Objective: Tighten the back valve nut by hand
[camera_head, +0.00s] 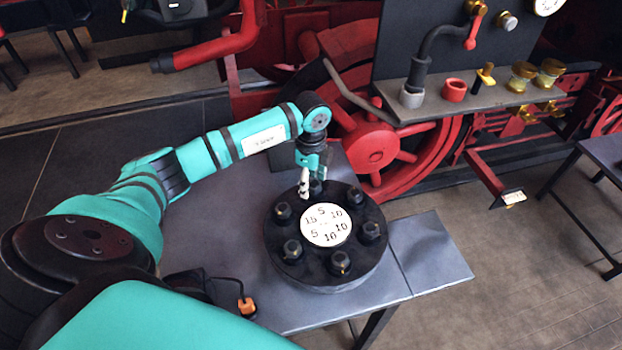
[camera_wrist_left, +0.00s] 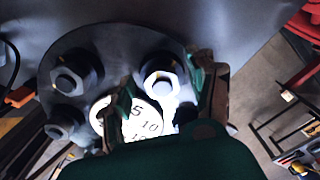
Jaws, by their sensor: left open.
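A round black valve cover (camera_head: 276,240) lies on a grey table, with several dark hex nuts in a ring on it. A white disc (camera_head: 326,225) with numbers sits at its middle. The back valve nut (camera_head: 316,187) is at the far side of the ring, partly hidden by my left gripper (camera_head: 313,178). The gripper points down at this nut and is open. In the left wrist view, the nut (camera_wrist_left: 160,82) shows between the two spread fingers; I cannot tell whether they touch it. My right gripper is not in view.
Other nuts, such as the left one (camera_head: 283,212) and back-right one (camera_head: 355,196), stand close by. The grey table (camera_head: 436,250) is bare to the right. A dark panel with a shelf (camera_head: 455,103) of fittings and red locomotive wheels (camera_head: 372,148) stand behind.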

